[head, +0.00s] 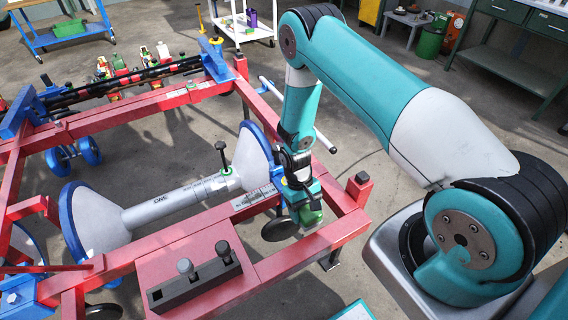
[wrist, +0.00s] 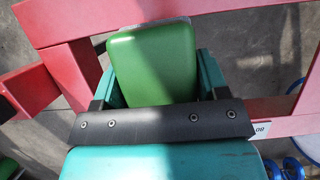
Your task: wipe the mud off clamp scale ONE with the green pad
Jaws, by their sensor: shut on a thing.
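My gripper (head: 303,207) is shut on the green pad (wrist: 153,62), which sits between the two fingers in the wrist view. In the head view the pad (head: 311,214) is partly hidden by the gripper, near the right corner of the red frame. A grey cylinder (head: 172,203) marked ONE lies between two pale discs with blue rims, left of my gripper. A white strip with dark scale marks (head: 256,198) runs along the red bar beside the gripper. A scale end (wrist: 262,129) shows at the right in the wrist view. I cannot make out mud clearly.
The red frame (head: 300,262) surrounds the cylinder. A black-handled clamp (head: 223,160) stands upright on the cylinder's right part. A dark block with knobs (head: 195,283) sits on a red plate in front. Open floor shows inside the frame.

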